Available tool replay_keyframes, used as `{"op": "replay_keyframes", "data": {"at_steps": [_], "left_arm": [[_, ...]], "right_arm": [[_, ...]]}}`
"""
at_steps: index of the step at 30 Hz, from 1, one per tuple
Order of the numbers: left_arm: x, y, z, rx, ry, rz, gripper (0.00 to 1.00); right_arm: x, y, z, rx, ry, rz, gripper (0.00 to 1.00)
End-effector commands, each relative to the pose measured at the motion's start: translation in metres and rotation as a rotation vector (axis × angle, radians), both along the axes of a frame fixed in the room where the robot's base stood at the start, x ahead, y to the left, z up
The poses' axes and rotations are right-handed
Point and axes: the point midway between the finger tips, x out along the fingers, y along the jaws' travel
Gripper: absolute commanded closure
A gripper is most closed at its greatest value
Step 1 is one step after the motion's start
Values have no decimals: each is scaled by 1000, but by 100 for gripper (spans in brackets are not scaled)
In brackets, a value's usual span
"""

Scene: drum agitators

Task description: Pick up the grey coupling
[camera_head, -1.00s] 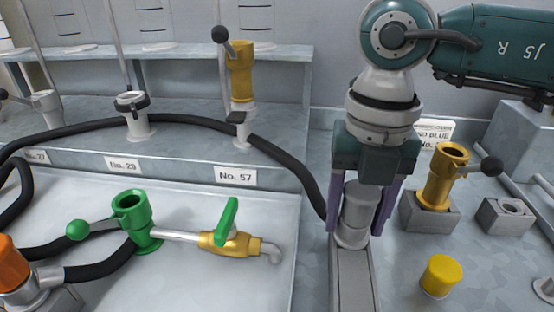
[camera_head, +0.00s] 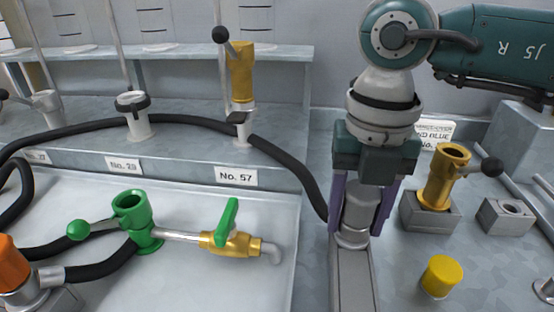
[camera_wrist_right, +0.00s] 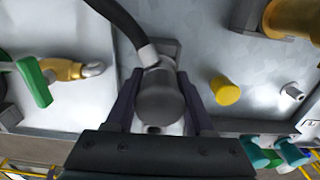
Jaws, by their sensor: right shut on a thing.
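The grey coupling (camera_head: 356,214) is an upright, stepped grey cylinder at the back end of a narrow grey rail. My right gripper (camera_head: 362,222) points down over it, with one purple finger on each side, shut on it. In the right wrist view the coupling (camera_wrist_right: 160,103) sits between the two dark fingers of my right gripper (camera_wrist_right: 160,100). A black hose meets a light metal end just beyond it. I cannot tell whether the coupling touches the rail below. My left gripper is not in view.
A yellow coupling with a black-knobbed lever (camera_head: 440,180) stands in a grey block on the right. On the left, a green coupling (camera_head: 135,220) and a brass valve (camera_head: 230,243) lie on a pale tray (camera_head: 200,290).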

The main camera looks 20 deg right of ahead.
Motion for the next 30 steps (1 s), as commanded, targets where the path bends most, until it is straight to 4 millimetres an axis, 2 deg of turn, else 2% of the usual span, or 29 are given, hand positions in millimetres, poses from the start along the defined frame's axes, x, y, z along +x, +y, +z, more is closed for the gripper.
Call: {"op": "replay_keyframes", "data": {"at_steps": [5,10,14,21,27,30], "left_arm": [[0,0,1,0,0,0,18],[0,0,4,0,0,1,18],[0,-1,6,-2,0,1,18],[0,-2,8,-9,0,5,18],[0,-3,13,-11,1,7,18],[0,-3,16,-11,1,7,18]], "right_arm": [[1,0,9,2,-3,-1,100],[1,0,34,0,-6,1,100],[2,0,67,1,-10,1,100],[2,0,140,1,-10,0,100],[1,0,184,-1,-6,0,100],[1,0,195,-1,-4,0,100]]}}
